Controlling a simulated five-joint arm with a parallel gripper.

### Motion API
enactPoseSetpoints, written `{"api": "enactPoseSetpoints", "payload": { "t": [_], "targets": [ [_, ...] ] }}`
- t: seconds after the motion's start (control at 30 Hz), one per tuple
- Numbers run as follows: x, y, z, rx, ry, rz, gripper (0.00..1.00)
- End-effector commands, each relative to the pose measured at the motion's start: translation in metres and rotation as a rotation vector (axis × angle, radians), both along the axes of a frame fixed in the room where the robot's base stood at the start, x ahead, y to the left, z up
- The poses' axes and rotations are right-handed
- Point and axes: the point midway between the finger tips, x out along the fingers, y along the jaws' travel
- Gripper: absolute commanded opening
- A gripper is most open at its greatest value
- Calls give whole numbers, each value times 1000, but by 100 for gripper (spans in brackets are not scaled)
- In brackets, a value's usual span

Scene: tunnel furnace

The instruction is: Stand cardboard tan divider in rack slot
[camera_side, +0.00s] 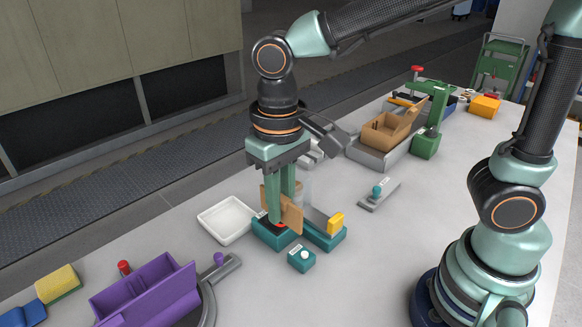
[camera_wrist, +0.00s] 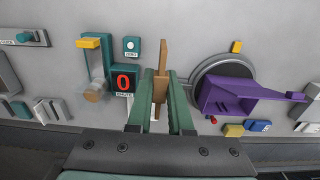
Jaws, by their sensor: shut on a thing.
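My gripper (camera_side: 284,205) points straight down, with its green fingers shut on the tan cardboard divider (camera_side: 293,218). The divider stands upright between the fingers and sticks out on both sides of them. In the wrist view my gripper (camera_wrist: 160,95) holds the divider (camera_wrist: 162,60) edge-on, its long side running away from the palm. The divider is close beside the teal unit with the red 0 display (camera_wrist: 123,83); I cannot tell whether its lower edge touches anything. Pale upright pieces (camera_wrist: 45,109) at lower left may be the slotted rack, but this is not clear.
A white tray (camera_side: 226,220) lies left of my gripper. A teal button box (camera_side: 301,260) and yellow block (camera_side: 336,223) are close by. A purple holder (camera_side: 150,292) stands at front left. A cardboard box (camera_side: 385,130) and green post (camera_side: 428,140) stand farther back.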

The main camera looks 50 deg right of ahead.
Motion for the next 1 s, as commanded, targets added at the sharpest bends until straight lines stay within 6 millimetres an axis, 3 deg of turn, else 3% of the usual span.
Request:
{"api": "enactPoseSetpoints", "payload": {
  "t": [0.5,1.0],
  "targets": [
    [-1,-2,-123,-5,8,0,0],
    [-1,-1,-175,-3,5,0,0]
  ]
}}
